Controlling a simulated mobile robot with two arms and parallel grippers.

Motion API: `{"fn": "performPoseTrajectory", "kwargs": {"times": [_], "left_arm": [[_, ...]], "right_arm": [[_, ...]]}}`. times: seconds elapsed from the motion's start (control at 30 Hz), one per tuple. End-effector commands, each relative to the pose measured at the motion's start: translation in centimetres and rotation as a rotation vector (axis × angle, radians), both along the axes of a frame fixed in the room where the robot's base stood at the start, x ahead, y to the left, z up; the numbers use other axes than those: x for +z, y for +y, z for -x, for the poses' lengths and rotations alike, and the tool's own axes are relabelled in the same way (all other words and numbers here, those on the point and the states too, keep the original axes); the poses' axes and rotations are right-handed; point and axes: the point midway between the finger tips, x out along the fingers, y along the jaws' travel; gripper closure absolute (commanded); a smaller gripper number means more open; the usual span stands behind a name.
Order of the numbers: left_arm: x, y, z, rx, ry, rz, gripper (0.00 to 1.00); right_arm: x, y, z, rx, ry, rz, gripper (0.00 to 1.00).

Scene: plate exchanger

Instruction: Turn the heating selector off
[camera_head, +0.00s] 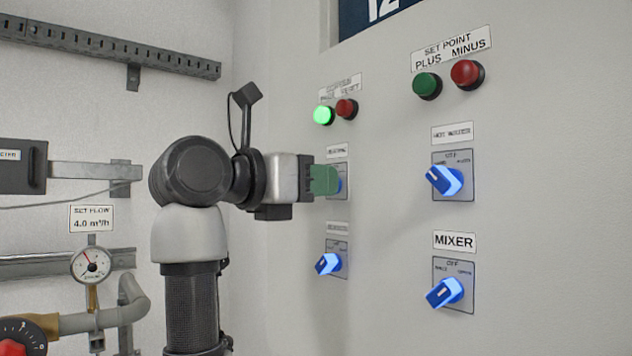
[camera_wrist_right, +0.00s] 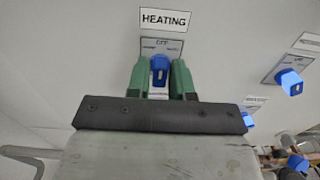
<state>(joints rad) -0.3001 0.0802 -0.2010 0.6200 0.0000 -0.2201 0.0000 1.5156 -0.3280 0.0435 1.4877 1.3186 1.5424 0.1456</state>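The heating selector is a blue knob on a grey plate under a HEATING label. In the right wrist view the knob (camera_wrist_right: 160,68) stands upright, its white mark roughly vertical below the word OFF. In the head view only a sliver of the blue knob shows past the fingers on its plate (camera_head: 336,154). My right gripper (camera_head: 324,180) reaches the panel from the left, and its green fingers also show in the wrist view (camera_wrist_right: 160,76), one on each side of the knob. They appear closed against its sides. My left gripper is not in view.
Another blue selector (camera_head: 328,263) sits below, and the MIXER selector (camera_head: 445,292) and a hot-water selector (camera_head: 444,180) are to the right. Above are a lit green button (camera_head: 323,115) and a red button (camera_head: 346,109). Pipes and a gauge (camera_head: 90,265) are at left.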

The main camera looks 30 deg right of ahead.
Motion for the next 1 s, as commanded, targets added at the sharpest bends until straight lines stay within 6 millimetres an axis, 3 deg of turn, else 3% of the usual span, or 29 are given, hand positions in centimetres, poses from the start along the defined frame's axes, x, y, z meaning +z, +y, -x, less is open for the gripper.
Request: {"fn": "performPoseTrajectory", "kwargs": {"times": [0.13, 0.47, 1.0], "left_arm": [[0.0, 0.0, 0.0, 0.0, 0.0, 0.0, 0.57], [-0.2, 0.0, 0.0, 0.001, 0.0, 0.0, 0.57], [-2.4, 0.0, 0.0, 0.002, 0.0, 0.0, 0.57]], "right_arm": [[0.0, 0.0, 0.0, -0.001, 0.0, -0.001, 0.58], [-0.1, 0.5, 0.0, 0.001, 0.0, -0.002, 0.58], [-0.1, 9.7, 0.7, 0.0, -0.001, 0.001, 0.58]]}}
